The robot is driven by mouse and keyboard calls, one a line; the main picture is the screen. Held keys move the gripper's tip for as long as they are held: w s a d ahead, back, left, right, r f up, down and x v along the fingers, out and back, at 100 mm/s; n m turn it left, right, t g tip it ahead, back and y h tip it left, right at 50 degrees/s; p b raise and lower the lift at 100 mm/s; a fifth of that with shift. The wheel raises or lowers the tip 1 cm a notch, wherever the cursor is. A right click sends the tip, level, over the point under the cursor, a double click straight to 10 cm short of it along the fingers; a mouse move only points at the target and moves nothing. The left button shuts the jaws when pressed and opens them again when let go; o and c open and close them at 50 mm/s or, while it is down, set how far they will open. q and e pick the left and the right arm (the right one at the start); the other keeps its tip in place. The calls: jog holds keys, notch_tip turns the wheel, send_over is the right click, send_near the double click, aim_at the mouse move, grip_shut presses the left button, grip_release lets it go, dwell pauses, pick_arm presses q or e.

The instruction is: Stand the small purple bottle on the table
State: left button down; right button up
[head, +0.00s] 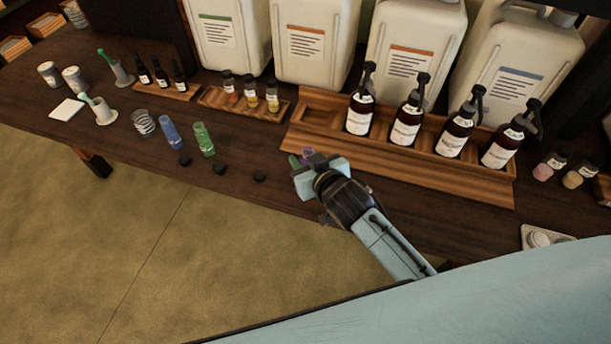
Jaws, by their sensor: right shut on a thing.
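The small purple bottle (308,154) shows only as a small patch at the tip of my right gripper (309,164), near the front of the dark wooden table (240,172). The gripper hides most of it. My right gripper is shut on the purple bottle. I cannot tell whether the bottle's base touches the table. A small green patch shows beside the fingers; I cannot tell what it is. My left gripper is not in view.
A blue bottle (171,132) and a green bottle (204,139) stand to the left, with several black caps before them. A wooden rack (390,158) with brown pump bottles stands behind and right of my gripper. Large white canisters (418,50) line the back.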

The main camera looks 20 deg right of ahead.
jog(key=shift+f, duration=0.75)
notch_tip(320, 180, down, 2)
jog(key=shift+f+b, duration=0.2)
jog(key=shift+b, duration=0.35)
jog(key=shift+f, duration=0.35)
jog(key=shift+r, duration=0.1)
jog(key=shift+f, duration=0.2)
jog(key=o, duration=1)
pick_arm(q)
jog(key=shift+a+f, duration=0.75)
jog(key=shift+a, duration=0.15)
pick_arm(e)
jog(key=shift+r, duration=0.1)
